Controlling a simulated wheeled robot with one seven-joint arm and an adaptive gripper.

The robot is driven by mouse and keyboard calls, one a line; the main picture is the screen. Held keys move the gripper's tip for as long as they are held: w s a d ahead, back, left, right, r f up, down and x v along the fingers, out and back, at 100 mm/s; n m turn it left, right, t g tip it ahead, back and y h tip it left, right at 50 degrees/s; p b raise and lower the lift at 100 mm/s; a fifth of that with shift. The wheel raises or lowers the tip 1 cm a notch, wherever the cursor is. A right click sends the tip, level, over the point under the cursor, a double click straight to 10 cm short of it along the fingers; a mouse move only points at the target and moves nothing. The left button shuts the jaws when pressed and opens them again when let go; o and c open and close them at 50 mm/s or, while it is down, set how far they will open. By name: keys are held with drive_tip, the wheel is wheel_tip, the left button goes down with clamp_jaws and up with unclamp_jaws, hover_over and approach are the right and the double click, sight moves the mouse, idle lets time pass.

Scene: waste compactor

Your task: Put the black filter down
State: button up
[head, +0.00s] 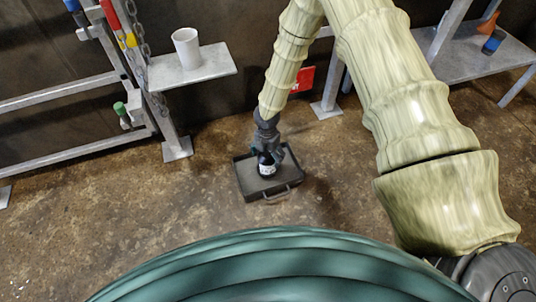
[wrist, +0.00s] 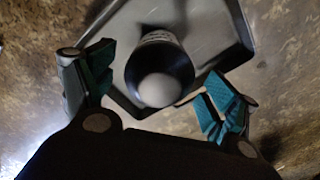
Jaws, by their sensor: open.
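The black filter (head: 266,168) is a dark cylinder with a white label, standing in a dark grey tray (head: 254,192) on the floor. In the wrist view the filter (wrist: 158,70) shows end-on, with a pale round end facing me, and the tray (wrist: 226,62) lies beneath it. My gripper (head: 268,156) is right above the tray at the filter. In the wrist view my gripper (wrist: 155,100) is open, with its teal-padded fingers on either side of the filter and gaps between them. The filter's base is hidden.
A white cup (head: 187,48) stands on a metal shelf (head: 205,70) at the upper left. Another shelf (head: 465,62) at the upper right holds an orange item and a blue item. Metal frame posts stand behind the tray. The floor around the tray is clear.

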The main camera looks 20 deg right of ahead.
drive_tip(key=shift+r, duration=0.15)
wheel_tip(320, 180, up, 12)
drive_tip(key=p, duration=0.5)
drive_tip(key=s+a+f+m+g+y, duration=0.15)
drive_tip(key=s+f+m, duration=0.35)
drive_tip(key=s, duration=0.5)
drive_tip(key=s+a+f+m+y, duration=0.1)
drive_tip(key=s+a+f+m, duration=0.1)
drive_tip(key=s+m, duration=0.6)
drive_tip(key=s+d+m+h, duration=0.1)
drive_tip(key=s+d+m, duration=0.2)
drive_tip(key=s+m, duration=0.3)
drive_tip(key=s+d+m+t+h, duration=0.1)
drive_tip(key=s+d+m, duration=0.3)
drive_tip(key=s+m, duration=0.3)
drive_tip(key=s, duration=0.5)
drive_tip(key=shift+s+d+f, duration=0.15)
drive_tip(key=shift+s+f, duration=0.05)
drive_tip(key=shift+t+h, duration=0.25)
